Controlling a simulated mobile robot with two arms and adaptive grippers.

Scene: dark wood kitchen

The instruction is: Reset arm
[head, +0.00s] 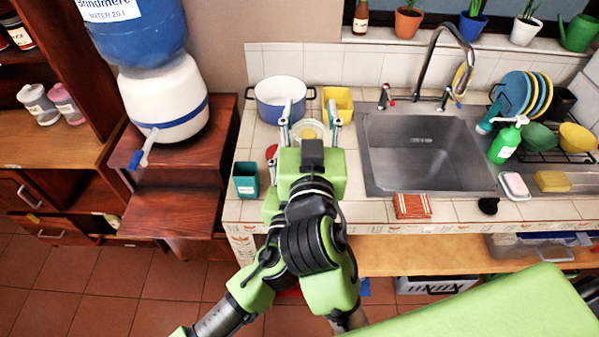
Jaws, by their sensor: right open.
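My right gripper (310,117) is open over the tiled counter, left of the sink. Its two fingers point toward the back wall. A small pale yellow dish or jar (310,128) shows between the fingers, partly hidden by the gripper. I cannot tell whether the fingers touch it. My left gripper is not in view.
A blue-and-white pot (280,93) and a yellow container (337,101) stand just beyond the fingers. A teal cup (246,180) is at the counter's left. The sink (415,150) with its tall faucet (433,65) is to the right.

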